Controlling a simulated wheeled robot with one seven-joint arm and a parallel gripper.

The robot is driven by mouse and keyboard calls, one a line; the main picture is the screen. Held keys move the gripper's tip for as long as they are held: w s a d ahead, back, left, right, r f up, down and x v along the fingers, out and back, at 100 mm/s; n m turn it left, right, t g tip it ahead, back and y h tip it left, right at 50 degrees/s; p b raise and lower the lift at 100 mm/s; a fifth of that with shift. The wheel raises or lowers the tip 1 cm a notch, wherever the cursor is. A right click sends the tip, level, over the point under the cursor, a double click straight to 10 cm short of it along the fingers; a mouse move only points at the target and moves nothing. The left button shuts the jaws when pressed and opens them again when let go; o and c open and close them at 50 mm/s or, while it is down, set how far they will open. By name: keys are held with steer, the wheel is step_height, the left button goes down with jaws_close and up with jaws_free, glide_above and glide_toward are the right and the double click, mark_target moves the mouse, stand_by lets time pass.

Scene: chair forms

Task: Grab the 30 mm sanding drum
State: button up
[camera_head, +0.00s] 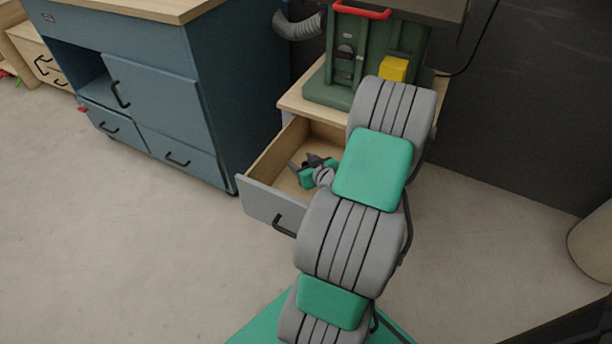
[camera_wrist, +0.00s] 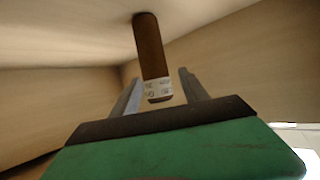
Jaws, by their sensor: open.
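The sanding drum (camera_wrist: 152,50) is a brown cylinder with a pale printed band at its near end, in the wrist view. The print is too blurred to read for certain. It lies in the open drawer (camera_head: 262,206), pointing away toward the drawer's far corner. My gripper (camera_wrist: 159,77) is open, with one grey finger on each side of the drum's near end. A gap shows on both sides. In the head view my gripper (camera_head: 303,167) is down inside the drawer, and I cannot make out the drum there.
The drawer's wooden walls (camera_head: 277,148) stand close around my gripper. A green machine (camera_head: 322,88) with a yellow block (camera_head: 394,69) stands on the cabinet above. A blue workbench (camera_head: 165,85) is to the left. The floor in front is clear.

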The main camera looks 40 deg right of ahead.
steer(key=shift+w, duration=0.1)
steer(key=shift+c, duration=0.3)
jaws_close()
